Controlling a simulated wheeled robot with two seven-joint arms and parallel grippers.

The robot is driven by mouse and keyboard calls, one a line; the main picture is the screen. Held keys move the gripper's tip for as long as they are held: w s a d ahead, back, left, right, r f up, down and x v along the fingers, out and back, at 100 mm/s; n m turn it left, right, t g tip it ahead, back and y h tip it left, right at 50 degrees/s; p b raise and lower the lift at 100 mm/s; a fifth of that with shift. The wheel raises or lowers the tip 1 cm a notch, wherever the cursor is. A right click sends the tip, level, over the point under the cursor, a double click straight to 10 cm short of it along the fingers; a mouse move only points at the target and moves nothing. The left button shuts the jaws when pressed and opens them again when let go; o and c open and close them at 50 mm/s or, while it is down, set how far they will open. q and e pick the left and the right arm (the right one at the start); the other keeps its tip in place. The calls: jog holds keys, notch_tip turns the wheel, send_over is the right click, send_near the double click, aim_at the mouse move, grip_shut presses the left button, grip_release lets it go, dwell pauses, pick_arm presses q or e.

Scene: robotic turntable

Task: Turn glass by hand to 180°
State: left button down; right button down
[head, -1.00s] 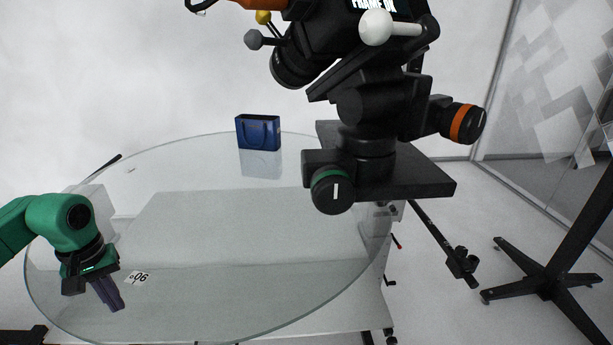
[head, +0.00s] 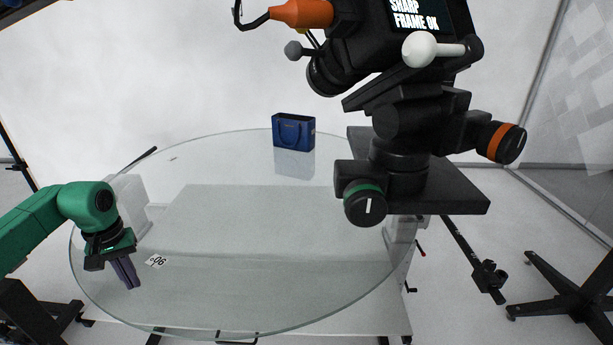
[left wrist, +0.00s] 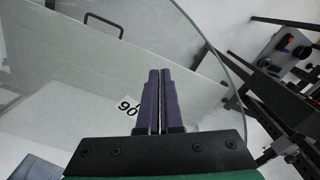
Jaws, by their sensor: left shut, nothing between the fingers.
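The round glass turntable (head: 240,225) fills the middle of the head view, and its clear curved edge also shows in the left wrist view (left wrist: 226,72). A white label reading 90 (head: 156,261) sits near the glass's left front; it also shows in the left wrist view (left wrist: 127,106). My left gripper (head: 134,286) is shut and empty, its purple fingers pointing down at the glass near the label. Whether the fingertips touch the glass I cannot tell. A blue bag (head: 294,132) stands at the far side of the glass. My right gripper is not in view.
A black camera on a geared head (head: 400,140) stands at the right, its screen reading SHARP FRAME OK. A black stand base (head: 570,295) is on the floor at far right. In the left wrist view, a grey control box (left wrist: 285,47) lies beyond the glass edge.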

aim_at(116, 276)
pick_arm(q)
jog(key=shift+a+p, duration=0.4)
jog(key=shift+a, duration=0.1)
jog(key=shift+w+a+f+p, duration=0.1)
jog(key=shift+w+a+p, duration=0.15)
jog(key=shift+a, duration=0.35)
jog(key=shift+w+a+p, duration=0.15)
jog(key=shift+w+a, duration=0.15)
jog(key=shift+a, duration=0.3)
jog(key=shift+w+a, duration=0.2)
jog(key=shift+a, duration=0.15)
jog(key=shift+w+a+f+p, duration=0.1)
jog(key=shift+w+a+p, duration=0.15)
jog(key=shift+a, duration=0.4)
jog(key=shift+w+a+f+p, duration=0.1)
jog(key=shift+w+a, duration=0.2)
jog(key=shift+a, duration=0.3)
jog(key=shift+s+d+r, duration=0.1)
jog(key=shift+s+d, duration=0.05)
jog(key=r+p, duration=0.6)
jog(key=shift+w+r, duration=0.1)
jog(key=shift+w, duration=0.1)
jog(key=shift+a, duration=0.2)
